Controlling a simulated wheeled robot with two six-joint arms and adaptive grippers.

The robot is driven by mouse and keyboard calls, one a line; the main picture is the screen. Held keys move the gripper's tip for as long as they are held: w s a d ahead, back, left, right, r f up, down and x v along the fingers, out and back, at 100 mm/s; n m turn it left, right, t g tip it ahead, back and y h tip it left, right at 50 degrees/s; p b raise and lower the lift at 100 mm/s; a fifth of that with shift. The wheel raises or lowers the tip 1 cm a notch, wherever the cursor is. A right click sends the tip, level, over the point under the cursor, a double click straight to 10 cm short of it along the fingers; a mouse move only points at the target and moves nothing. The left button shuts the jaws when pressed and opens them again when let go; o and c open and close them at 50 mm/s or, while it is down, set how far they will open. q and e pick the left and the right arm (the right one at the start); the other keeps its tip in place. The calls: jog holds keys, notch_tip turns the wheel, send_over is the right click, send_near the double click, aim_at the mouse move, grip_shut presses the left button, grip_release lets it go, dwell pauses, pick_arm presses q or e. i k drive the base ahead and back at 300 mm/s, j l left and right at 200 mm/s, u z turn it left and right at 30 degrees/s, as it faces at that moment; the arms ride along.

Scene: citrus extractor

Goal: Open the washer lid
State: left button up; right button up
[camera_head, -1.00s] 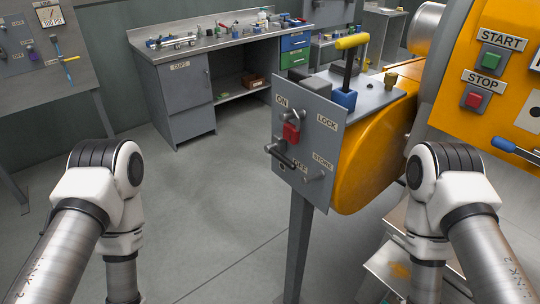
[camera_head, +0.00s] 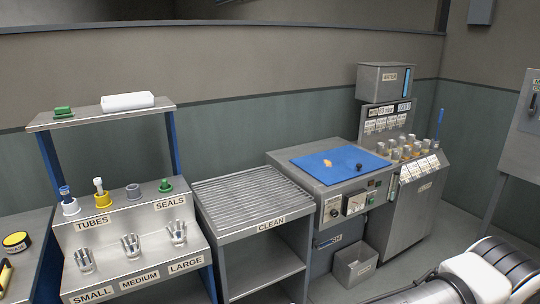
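No washer label is readable, and I cannot tell for certain which unit is the washer. A grey metal cabinet (camera_head: 325,198) stands right of centre with a flat blue panel (camera_head: 338,165) on top; a small orange thing and a dark knob-like thing lie or sit on the blue. I cannot tell whether this blue panel is a lid. Its front carries a dial and a small box-like control (camera_head: 355,203). Neither gripper is in view. Only white and metal links of one of my arms show at the bottom right.
A slatted rack marked CLEAN (camera_head: 250,196) adjoins the cabinet on the left. Further left is a TUBES and SEALS stand (camera_head: 130,240). Right of the cabinet is a unit with several small canisters (camera_head: 415,200), below a grey box (camera_head: 384,80). An open bin (camera_head: 354,264) is on the floor.

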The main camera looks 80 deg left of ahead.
aim_at(330, 167)
jog(key=u, duration=2.35)
